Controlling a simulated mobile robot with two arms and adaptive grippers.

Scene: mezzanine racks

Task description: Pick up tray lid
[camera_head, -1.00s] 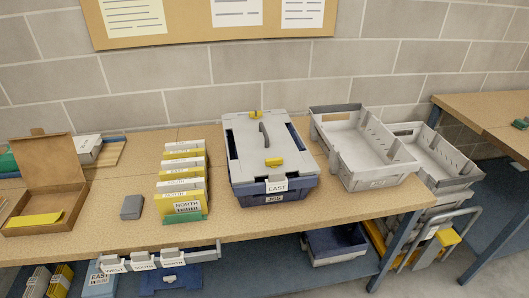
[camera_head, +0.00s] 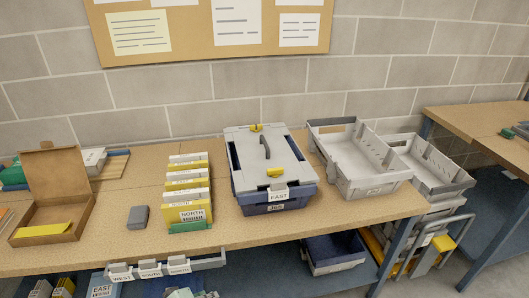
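The grey tray lid (camera_head: 260,165) lies on top of a dark blue tray (camera_head: 273,209) on the wooden bench. The lid has a dark grey handle (camera_head: 265,146) in its middle and yellow latches at its far end (camera_head: 257,127) and near end (camera_head: 275,172). A white EAST label (camera_head: 279,194) hangs at the front. The lid looks flat and seated on the tray. Neither of my grippers can be made out in the view.
Yellow and white NORTH cards (camera_head: 190,194) stand left of the tray. A small grey box (camera_head: 138,217) and an open cardboard box (camera_head: 58,176) are farther left. An empty grey tray (camera_head: 345,150) stands close on the right. Bare bench (camera_head: 155,252) lies in front.

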